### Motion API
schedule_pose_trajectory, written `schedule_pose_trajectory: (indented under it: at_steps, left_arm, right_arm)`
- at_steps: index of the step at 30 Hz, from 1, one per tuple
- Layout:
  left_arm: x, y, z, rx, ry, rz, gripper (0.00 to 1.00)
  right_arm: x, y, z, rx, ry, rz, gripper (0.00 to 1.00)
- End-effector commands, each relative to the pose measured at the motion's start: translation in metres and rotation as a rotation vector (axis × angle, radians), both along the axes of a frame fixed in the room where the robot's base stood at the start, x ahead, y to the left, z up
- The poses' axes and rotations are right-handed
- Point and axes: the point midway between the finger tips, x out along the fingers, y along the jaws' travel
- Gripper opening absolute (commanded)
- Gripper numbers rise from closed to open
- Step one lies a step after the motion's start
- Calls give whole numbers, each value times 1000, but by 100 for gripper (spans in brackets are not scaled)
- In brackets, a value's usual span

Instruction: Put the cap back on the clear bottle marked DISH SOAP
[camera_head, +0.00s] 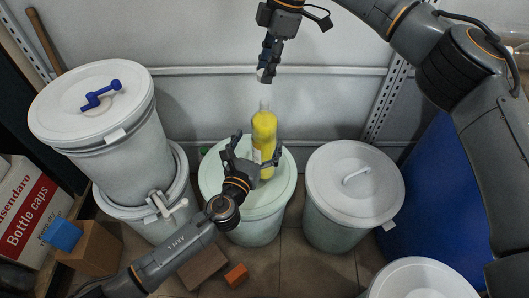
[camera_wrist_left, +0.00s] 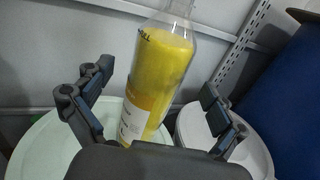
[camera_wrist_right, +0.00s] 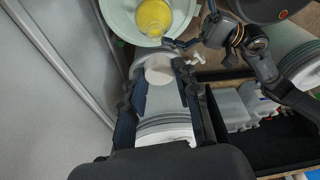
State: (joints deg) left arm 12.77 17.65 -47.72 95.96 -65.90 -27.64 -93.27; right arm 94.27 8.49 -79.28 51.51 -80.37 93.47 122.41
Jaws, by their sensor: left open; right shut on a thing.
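The clear bottle with yellow liquid (camera_head: 264,130) stands upright on the pale green drum lid (camera_head: 215,180). Its clear neck has no cap on it. A white label shows low on it in the left wrist view (camera_wrist_left: 160,75), but I cannot read its name. My left gripper (camera_head: 253,155) is open, with its fingers on either side of the bottle's lower part. My right gripper (camera_head: 265,75) is above the bottle and shut on a small whitish cap (camera_wrist_right: 158,73). In the head view its fingers mostly hide the cap. The cap is apart from the neck.
Stacked white drums (camera_head: 95,125) with a blue handle and a tap stand at left. Another lidded drum (camera_head: 352,185) stands at right, beside a blue barrel (camera_head: 435,185). A wall rail runs behind.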

Motion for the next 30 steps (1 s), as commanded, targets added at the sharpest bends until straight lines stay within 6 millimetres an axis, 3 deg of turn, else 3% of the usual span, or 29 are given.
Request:
schedule_pose_trajectory:
  at_steps: [3,9,21,23,30]
  left_arm:
    - [21,-7,1,-1,-1,1,95]
    - [41,-14,0,0,-1,2,95]
    - [47,-17,0,-1,1,1,95]
    - [47,-17,0,-1,1,1,87]
    - [47,-16,0,-1,1,1,38]
  right_arm:
    - [0,0,0,0,0,0,23]
    - [0,0,0,0,0,0,23]
    - [0,0,0,0,0,0,23]
    - [0,0,0,0,0,0,23]
    - [0,0,0,0,0,0,23]
